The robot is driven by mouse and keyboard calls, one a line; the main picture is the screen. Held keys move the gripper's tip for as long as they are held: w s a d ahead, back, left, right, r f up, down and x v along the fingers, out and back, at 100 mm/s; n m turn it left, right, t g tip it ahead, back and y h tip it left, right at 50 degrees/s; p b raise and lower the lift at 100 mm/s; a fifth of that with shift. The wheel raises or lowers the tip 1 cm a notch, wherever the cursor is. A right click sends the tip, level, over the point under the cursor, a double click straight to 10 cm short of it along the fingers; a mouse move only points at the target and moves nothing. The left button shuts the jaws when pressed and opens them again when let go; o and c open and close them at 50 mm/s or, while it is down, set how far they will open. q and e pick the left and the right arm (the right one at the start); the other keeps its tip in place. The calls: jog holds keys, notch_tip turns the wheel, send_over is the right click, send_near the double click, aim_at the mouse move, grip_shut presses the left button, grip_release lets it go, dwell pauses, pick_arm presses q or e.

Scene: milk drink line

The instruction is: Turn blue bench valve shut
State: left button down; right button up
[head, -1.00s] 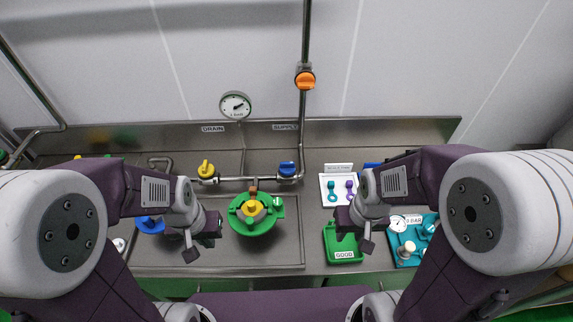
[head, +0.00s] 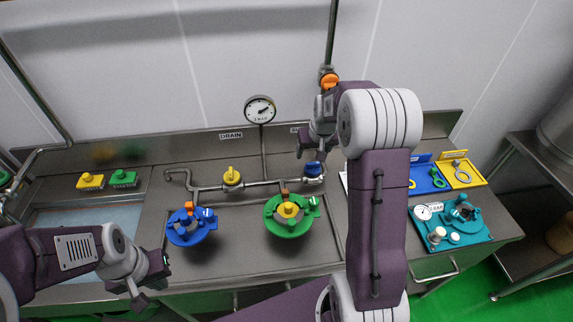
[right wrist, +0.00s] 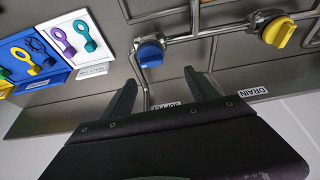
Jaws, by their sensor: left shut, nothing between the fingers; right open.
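The blue bench valve (head: 313,169) sits on the bench pipe under the supply riser. It also shows in the right wrist view (right wrist: 150,52), just beyond the fingertips. My right gripper (right wrist: 160,84) is open and empty, its two fingers pointing toward the blue valve without visibly touching it. In the head view my right gripper (head: 306,150) is beside and above the valve, partly hidden by its own wrist. My left gripper (head: 150,284) is shut and empty over the front left of the bench, away from the valve.
A yellow valve (head: 232,176) is on the same pipe to the left. An orange valve (head: 328,78) is higher on the riser. Blue (head: 190,228) and green (head: 288,218) round housings stand in front. A gauge (head: 260,109) is on the wall side.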

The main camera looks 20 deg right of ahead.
aim_at(313, 163)
jog(key=x, duration=0.4)
jog(key=d+p+x, duration=0.1)
jog(key=x, duration=0.1)
jog(key=shift+s+d+f, duration=0.1)
jog(key=shift+s+f, duration=0.05)
jog(key=shift+f, duration=0.15)
jog(key=shift+w+d+f, duration=0.2)
jog(key=shift+f, duration=0.35)
jog(key=shift+w+d+f, duration=0.2)
jog(key=shift+d+f, duration=0.05)
jog(key=shift+f, duration=0.3)
jog(key=shift+d+f, duration=0.15)
jog(key=shift+f, duration=0.1)
jog(key=shift+a, duration=0.25)
jog(key=shift+c, duration=0.6)
jog(key=c, duration=0.5)
jog(key=shift+d, duration=0.1)
jog(key=c, duration=0.7)
pick_arm(q)
jog(key=shift+s+d+r, duration=0.15)
jog(key=shift+d+r, duration=0.5)
jog(key=shift+r, duration=0.15)
pick_arm(e)
jog(key=shift+c, duration=0.2)
